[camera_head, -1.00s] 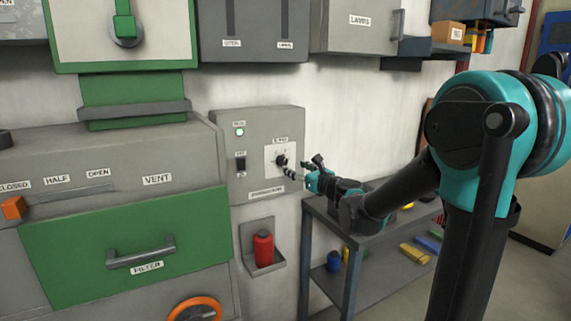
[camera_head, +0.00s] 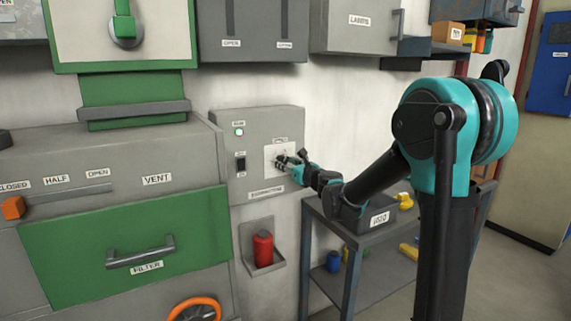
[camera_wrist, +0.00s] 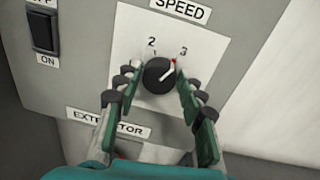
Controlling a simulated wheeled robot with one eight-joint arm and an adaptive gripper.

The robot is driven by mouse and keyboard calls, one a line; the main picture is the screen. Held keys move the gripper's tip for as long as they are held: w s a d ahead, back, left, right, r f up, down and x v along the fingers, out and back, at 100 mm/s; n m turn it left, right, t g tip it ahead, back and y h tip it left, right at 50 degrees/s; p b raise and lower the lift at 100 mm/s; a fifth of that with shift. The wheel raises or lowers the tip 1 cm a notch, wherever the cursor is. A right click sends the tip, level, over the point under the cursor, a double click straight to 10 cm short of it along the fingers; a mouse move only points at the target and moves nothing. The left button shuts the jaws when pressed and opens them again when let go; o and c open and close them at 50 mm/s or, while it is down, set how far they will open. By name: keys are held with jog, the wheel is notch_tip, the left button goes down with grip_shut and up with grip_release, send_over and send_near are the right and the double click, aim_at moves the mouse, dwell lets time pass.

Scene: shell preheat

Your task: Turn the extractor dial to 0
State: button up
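The extractor dial (camera_wrist: 158,76) is a round black knob on a white plate marked SPEED on the grey control box (camera_head: 252,128). In the wrist view its pointer, with a red tip, slants up and right toward the 3. The 2 shows at upper left; other marks are hidden. My gripper (camera_wrist: 159,72) has its fingers on either side of the dial, apart, with small gaps seeming to show. Whether a finger touches the knob is hard to tell. In the head view my gripper (camera_head: 281,161) covers most of the dial.
A black switch (camera_wrist: 42,32) beside the dial reads ON below it. A red canister (camera_head: 263,249) sits in a holder below the box. A grey shelf table (camera_head: 385,238) with small items stands at right.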

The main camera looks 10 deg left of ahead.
jog(key=c, duration=0.6)
jog(key=shift+c, duration=0.2)
jog(key=shift+n, duration=0.3)
jog(key=n, duration=0.5)
jog(key=shift+a, duration=0.1)
jog(key=n, duration=0.5)
jog(key=shift+s+n+h, duration=0.1)
jog(key=shift+n+h, duration=0.2)
jog(key=shift+h, duration=0.1)
jog(key=n, duration=0.6)
jog(key=shift+a+f+h, duration=0.1)
jog(key=shift+h, duration=0.2)
jog(key=n, duration=0.5)
jog(key=shift+t, duration=0.3)
jog(key=shift+f+n, duration=0.1)
jog(key=shift+n, duration=0.3)
